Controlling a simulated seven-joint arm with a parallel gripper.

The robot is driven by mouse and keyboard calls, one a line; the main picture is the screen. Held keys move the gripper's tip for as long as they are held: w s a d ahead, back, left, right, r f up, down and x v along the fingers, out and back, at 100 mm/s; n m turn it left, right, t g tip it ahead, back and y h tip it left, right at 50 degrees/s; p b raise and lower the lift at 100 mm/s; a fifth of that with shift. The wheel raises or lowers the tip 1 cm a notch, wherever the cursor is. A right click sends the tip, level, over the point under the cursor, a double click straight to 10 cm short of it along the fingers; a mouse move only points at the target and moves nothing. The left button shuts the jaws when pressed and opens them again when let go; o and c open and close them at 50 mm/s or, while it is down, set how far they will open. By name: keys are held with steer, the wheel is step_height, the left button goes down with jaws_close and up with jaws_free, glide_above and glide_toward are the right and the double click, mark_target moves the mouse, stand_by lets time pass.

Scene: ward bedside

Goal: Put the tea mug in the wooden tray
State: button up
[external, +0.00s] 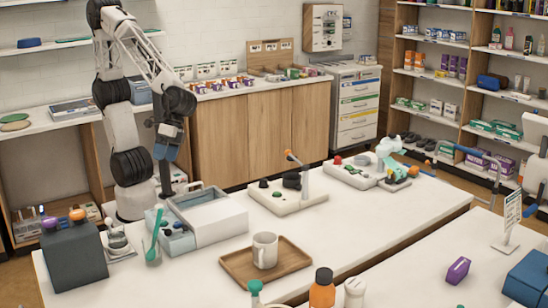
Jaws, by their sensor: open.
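The white tea mug (265,246) stands upright in the wooden tray (238,270), near its middle. The tray lies flat on the white table, toward the front. My gripper (166,190) hangs pointing down at the left, behind and well apart from the mug and tray. It is open and nothing shows between its fingers, though they are small and dark in this view.
A grey-white open box (215,218) stands between my gripper and the tray. A dark grey block (75,258) stands at the left.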

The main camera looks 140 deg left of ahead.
steer(key=s+m+y, duration=0.5)
steer(key=s+m, duration=0.4)
steer(key=s, duration=0.7)
steer(key=shift+s+d+r+t, duration=0.15)
steer(key=shift+d+r+t, duration=0.05)
steer(key=shift+r+t, duration=0.15)
stand_by(0.3)
